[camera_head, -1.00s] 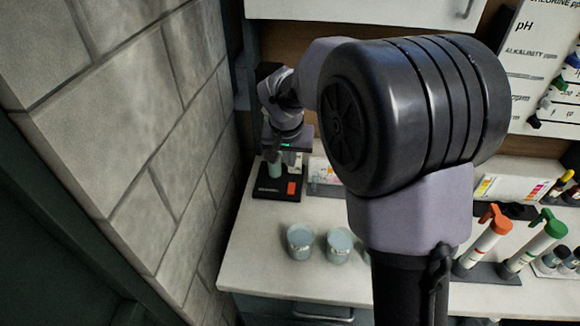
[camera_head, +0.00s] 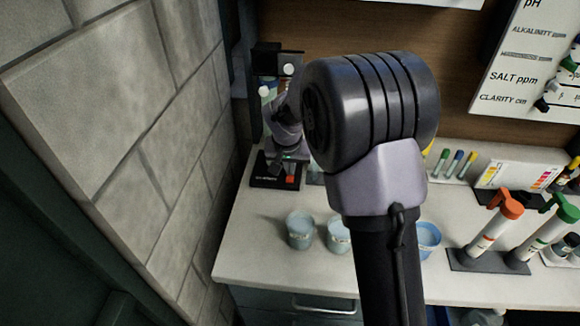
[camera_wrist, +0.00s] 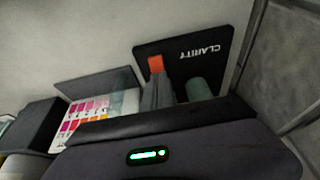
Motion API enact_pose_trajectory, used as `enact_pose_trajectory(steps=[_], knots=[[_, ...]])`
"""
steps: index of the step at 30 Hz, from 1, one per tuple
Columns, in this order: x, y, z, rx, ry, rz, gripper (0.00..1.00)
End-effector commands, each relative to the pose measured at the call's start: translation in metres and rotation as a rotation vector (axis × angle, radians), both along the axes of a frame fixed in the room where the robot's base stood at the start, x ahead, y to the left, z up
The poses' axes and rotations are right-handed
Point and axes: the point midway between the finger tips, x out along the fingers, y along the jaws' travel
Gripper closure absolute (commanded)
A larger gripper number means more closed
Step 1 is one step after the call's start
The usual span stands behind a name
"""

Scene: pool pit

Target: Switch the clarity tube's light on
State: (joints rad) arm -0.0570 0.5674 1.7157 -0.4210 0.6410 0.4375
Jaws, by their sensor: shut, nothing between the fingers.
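The clarity tube's stand has a black base (camera_head: 262,182) at the back left of the counter, by the stone wall. In the wrist view, the base (camera_wrist: 183,47) shows white CLARITY lettering. An orange-red switch (camera_head: 290,180) sits on it and shows in the wrist view (camera_wrist: 155,63), partly covered by my gripper. A greenish cylinder (camera_wrist: 198,90), seemingly the tube's lower part, stands beside my fingers. My gripper (camera_wrist: 156,76) is shut and empty, with its tips at the switch; I cannot tell whether they touch it. My arm hides much of the tube. Whether its light is on is unclear.
The stone wall (camera_head: 120,150) rises close to the left of the stand. Cups (camera_head: 300,231) stand in front on the white counter. A pink colour chart (camera_wrist: 95,110) is beside the base. Orange- and green-capped tubes (camera_head: 488,232) stand at the right.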

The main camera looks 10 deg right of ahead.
Motion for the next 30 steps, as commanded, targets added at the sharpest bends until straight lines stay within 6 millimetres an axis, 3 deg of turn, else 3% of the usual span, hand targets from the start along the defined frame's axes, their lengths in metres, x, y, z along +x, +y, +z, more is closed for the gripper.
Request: enact_pose_trajectory(steps=[5,13,30], knots=[[0.003,-0.002,0.004,0.017,0.057,-0.003,1.00],[0.002,-0.001,-0.006,0.019,0.063,0.000,1.00],[-0.015,0.004,-0.007,0.020,0.069,-0.003,1.00]])
